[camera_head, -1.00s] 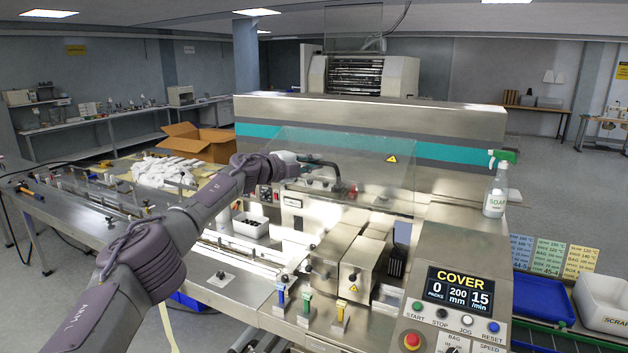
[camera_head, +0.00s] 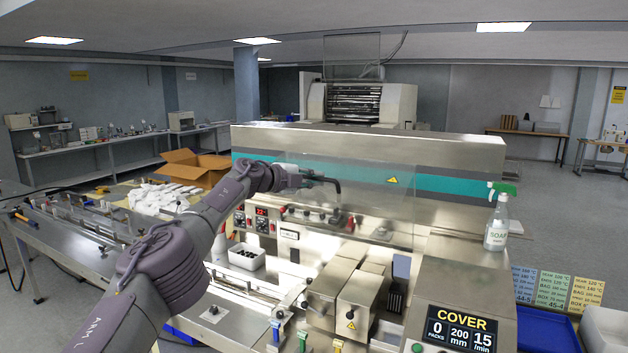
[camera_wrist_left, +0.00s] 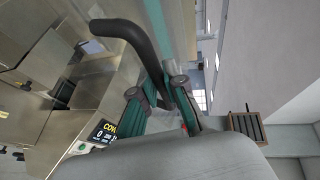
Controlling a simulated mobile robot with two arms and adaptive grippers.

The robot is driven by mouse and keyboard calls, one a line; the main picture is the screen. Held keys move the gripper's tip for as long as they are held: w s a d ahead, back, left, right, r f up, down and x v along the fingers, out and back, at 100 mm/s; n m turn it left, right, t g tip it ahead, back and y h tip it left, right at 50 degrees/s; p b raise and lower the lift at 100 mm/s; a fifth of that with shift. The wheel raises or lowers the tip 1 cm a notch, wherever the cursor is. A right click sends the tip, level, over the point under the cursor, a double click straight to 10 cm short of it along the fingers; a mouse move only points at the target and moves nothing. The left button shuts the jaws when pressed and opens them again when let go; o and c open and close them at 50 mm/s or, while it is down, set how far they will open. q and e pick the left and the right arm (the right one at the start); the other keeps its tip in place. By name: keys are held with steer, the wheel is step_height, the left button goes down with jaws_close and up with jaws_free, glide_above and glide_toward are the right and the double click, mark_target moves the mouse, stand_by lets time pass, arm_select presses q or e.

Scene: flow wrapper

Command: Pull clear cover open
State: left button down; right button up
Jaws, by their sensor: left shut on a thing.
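The clear cover (camera_head: 372,215) is a transparent panel over the middle of the steel wrapping machine, and a yellow warning triangle (camera_head: 392,180) shows at it. Its black curved handle (camera_head: 337,184) sticks out at the left part of the panel. My left gripper (camera_head: 312,178) reaches in from the left and is shut on this handle. In the left wrist view the black handle (camera_wrist_left: 125,32) runs between the two fingers of my left gripper (camera_wrist_left: 158,92). The cover's exact tilt is hard to tell through the clear panel. My right gripper is not in view.
The control panel with a COVER display (camera_head: 460,328) stands at the front right. A soap spray bottle (camera_head: 496,225) stands on the machine's right side. Under the cover are red-tipped parts (camera_head: 320,217). A white bin (camera_head: 247,257) and cardboard box (camera_head: 192,168) are to the left.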

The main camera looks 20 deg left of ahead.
arm_select(q)
steer(key=c, duration=1.5)
jaws_free()
steer(key=shift+d+f, duration=0.1)
steer(key=shift+w, duration=0.1)
steer(key=shift+v, duration=0.95)
steer(key=v, duration=1)
